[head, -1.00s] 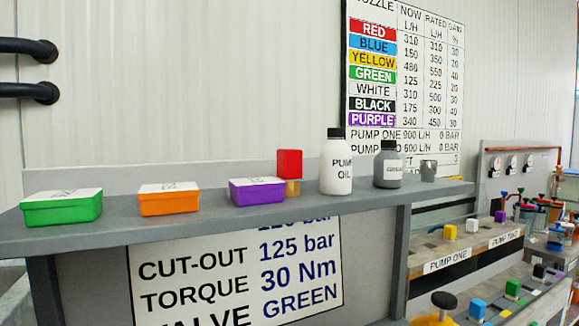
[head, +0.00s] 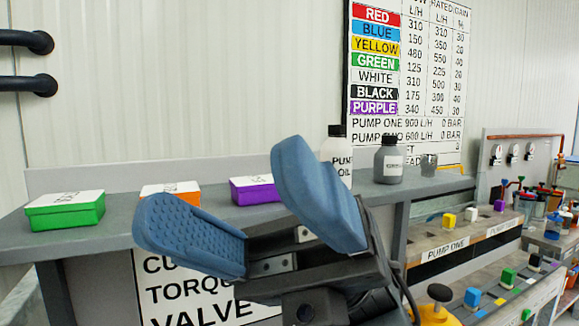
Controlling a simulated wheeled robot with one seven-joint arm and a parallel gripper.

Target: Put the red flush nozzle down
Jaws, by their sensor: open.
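My gripper (head: 222,188) is in front of the shelf, with its two blue pads spread wide apart. I see nothing between the pads except the shelf and boxes behind them. The red flush nozzle does not show now. The earlier view has a red block on a tan base on the shelf, just right of the purple box (head: 252,189). My right pad now covers that spot, so I cannot tell how the nozzle stands.
The grey shelf (head: 112,232) also holds a green box (head: 65,211), an orange box (head: 178,192), a white pump oil bottle (head: 337,160) and a grey bottle (head: 388,161). Pump benches with coloured blocks stand at the right. A nozzle chart (head: 405,75) hangs behind.

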